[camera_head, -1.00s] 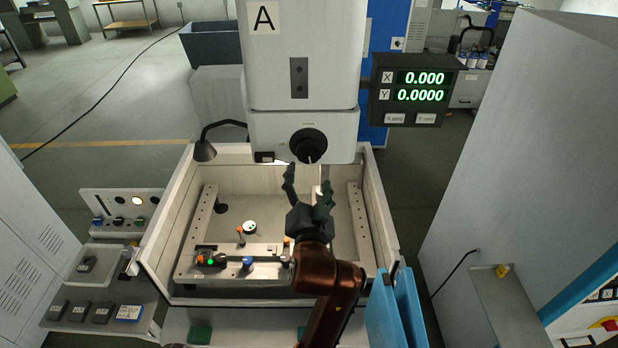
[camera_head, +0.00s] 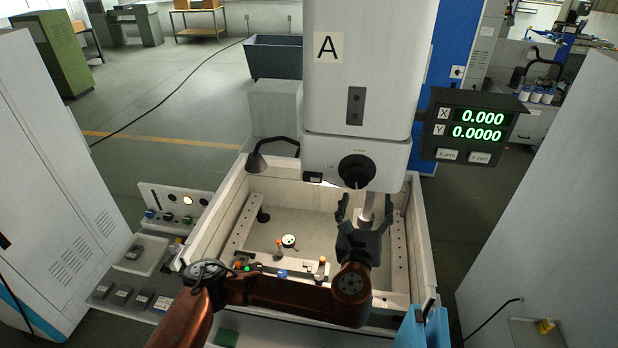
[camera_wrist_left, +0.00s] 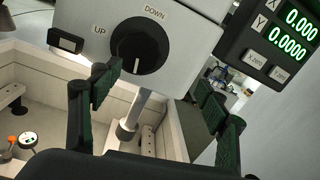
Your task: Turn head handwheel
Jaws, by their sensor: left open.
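The head handwheel is a black round knob (camera_head: 357,171) with a white pointer line, on the front of the white machine head (camera_head: 325,155). In the left wrist view the knob (camera_wrist_left: 133,50) sits between the labels UP and DOWN, its pointer near vertical. My left gripper (camera_head: 365,210) is open and empty, just below the knob and apart from it. In the left wrist view its two dark green-padded fingers (camera_wrist_left: 155,95) stand wide apart, with the knob beyond and above, nearer the left finger. My right gripper is not in view.
A digital readout (camera_head: 472,125) showing 0.000 and 0.0000 hangs right of the head. The open white tank (camera_head: 215,225) lies below, with a vertical metal rod (camera_wrist_left: 137,110) under the head. A lamp (camera_head: 258,160) stands on the left. Blue cloth-like panels (camera_head: 425,330) hang at front right.

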